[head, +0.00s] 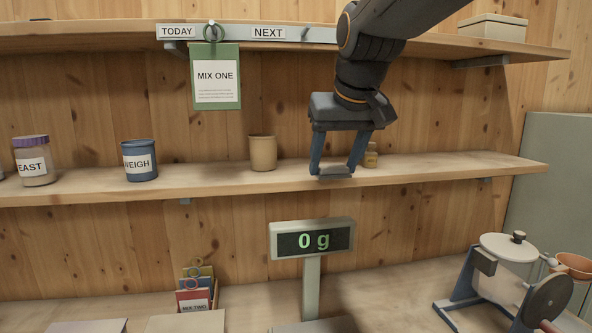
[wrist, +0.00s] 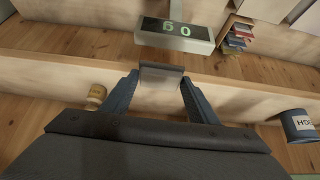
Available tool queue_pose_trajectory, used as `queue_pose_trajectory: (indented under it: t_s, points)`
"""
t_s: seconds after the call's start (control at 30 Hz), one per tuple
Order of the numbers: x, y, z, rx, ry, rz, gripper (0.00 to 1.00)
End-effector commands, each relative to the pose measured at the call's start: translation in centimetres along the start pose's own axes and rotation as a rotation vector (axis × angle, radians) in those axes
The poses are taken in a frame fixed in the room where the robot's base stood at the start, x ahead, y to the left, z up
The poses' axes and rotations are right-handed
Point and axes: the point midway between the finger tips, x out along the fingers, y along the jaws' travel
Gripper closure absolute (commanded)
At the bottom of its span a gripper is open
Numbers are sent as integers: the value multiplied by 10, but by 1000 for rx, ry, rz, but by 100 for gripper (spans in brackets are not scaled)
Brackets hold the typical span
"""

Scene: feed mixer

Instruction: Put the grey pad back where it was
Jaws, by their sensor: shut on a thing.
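My gripper (head: 336,170) is in front of the middle shelf, to the right of the tan cup. Its two blue fingers are shut on the grey pad (head: 334,177), a small flat piece held across the fingertips. In the wrist view the pad (wrist: 161,76) shows between the fingers of my gripper (wrist: 160,82). In the head view the pad overlaps the front edge of the middle shelf. I cannot tell whether it touches the shelf.
The middle shelf (head: 230,183) bears a tan cup (head: 263,154), a blue WEIGH pot (head: 140,161), a purple-lidded jar (head: 34,162) and a small yellowish bottle (head: 371,156). A scale display (head: 312,240) reading 0 g stands below. A hand-cranked device (head: 500,280) stands at the lower right.

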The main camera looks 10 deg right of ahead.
Motion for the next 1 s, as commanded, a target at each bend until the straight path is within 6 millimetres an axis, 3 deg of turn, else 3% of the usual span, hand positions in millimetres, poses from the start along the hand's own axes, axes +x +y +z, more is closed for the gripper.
queue_pose_trajectory:
  t_s: [0.9, 1.0]
  points:
    - [18, 0, -22, 0, 2, 0, 71]
    - [25, 0, -40, 0, -4, 0, 71]
